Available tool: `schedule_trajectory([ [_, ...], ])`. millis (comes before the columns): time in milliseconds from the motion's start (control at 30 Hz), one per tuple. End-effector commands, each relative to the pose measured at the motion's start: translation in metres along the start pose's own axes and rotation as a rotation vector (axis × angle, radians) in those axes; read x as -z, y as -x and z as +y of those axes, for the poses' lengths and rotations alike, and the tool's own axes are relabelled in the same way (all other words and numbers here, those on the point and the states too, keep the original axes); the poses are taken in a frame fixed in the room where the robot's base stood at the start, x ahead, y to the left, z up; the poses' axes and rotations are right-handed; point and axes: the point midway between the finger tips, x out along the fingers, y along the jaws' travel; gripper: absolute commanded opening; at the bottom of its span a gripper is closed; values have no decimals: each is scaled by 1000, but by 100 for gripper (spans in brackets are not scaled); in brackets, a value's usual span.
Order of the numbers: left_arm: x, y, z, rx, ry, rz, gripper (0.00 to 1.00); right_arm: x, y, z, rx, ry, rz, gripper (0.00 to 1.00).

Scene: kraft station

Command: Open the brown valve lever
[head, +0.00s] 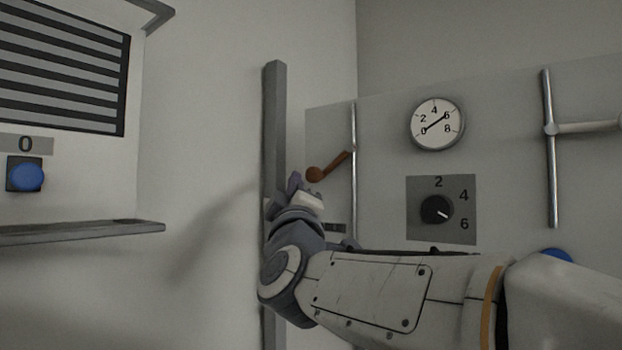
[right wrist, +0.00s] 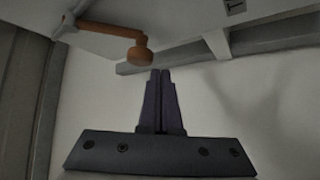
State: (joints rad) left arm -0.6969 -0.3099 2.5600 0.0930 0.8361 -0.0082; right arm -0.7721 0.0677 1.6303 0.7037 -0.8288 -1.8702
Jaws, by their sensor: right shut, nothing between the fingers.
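The brown valve lever (head: 330,166) is on the thin metal pipe (head: 354,190) at the left part of the grey panel. In the head view it slants down to the left from the pipe and ends in a round knob. It also shows in the right wrist view (right wrist: 115,31), with its knob just beyond my fingertips. My right gripper (head: 296,183) is shut and empty, just below and left of the knob. In the right wrist view its fingers (right wrist: 160,73) are together, with a small gap to the knob. My left gripper is not in view.
The panel (head: 500,100) carries a round gauge (head: 437,124), a black dial (head: 436,209) and a second pipe (head: 550,150) with a light handle. A grey post (head: 273,130) stands left of the lever. A blue button (head: 28,174) and shelf (head: 80,232) are at far left.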

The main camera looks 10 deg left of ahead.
Motion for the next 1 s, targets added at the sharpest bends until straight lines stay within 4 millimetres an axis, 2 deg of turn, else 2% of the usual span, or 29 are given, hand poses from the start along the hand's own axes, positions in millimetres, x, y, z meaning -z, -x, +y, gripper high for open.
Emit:
schedule_trajectory([
  [33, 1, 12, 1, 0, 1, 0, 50, 7, -6, -3, 12, 4, 0, 0],
  [133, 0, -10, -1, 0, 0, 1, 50, 6, 18, -5, 10, 1, 5, 0],
  [500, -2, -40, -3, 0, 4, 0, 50, 12, 80, 15, 17, 3, 8, 0],
  [700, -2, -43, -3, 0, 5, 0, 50, 11, 92, 21, 18, 6, 4, 0],
  [1000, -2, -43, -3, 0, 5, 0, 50, 12, 93, 22, 19, 8, 4, 0],
])
